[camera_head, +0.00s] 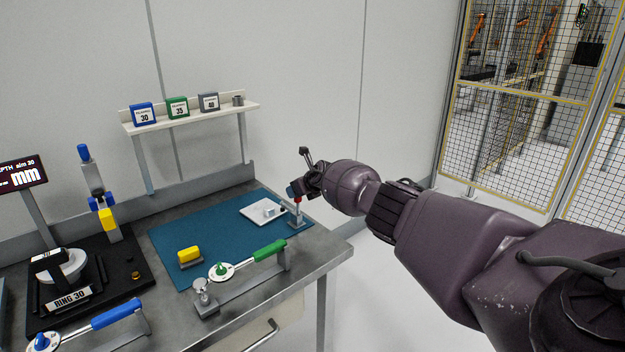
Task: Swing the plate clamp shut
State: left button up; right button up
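A small white plate (256,213) lies on the blue mat (205,230) near the right end of the bench, with a small grey part on it. Beside its right edge stands a small clamp (297,216) on a grey base, with an upright post and a red part near the top. My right gripper (298,189) reaches in from the right and is at the top of this clamp. The fingers are small and dark, and overlap the clamp top, so I cannot tell whether they grip it. My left gripper is out of view.
A green-handled tool (262,252) on a grey stand and a yellow block (188,254) are at the mat's front. A black fixture board (115,290) with a press and a blue-handled tool (118,314) are left. A shelf (190,120) with boxes stands behind.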

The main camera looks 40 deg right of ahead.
pick_arm(q)
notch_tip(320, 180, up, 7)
jog(key=p, duration=0.8)
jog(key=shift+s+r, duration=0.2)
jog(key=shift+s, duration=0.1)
pick_arm(e)
jog(key=v, duration=0.8)
jog(key=shift+s, duration=0.3)
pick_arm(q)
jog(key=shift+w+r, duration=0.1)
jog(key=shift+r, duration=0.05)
pick_arm(e)
jog(key=shift+r, duration=0.15)
jog(key=shift+w+r, duration=0.1)
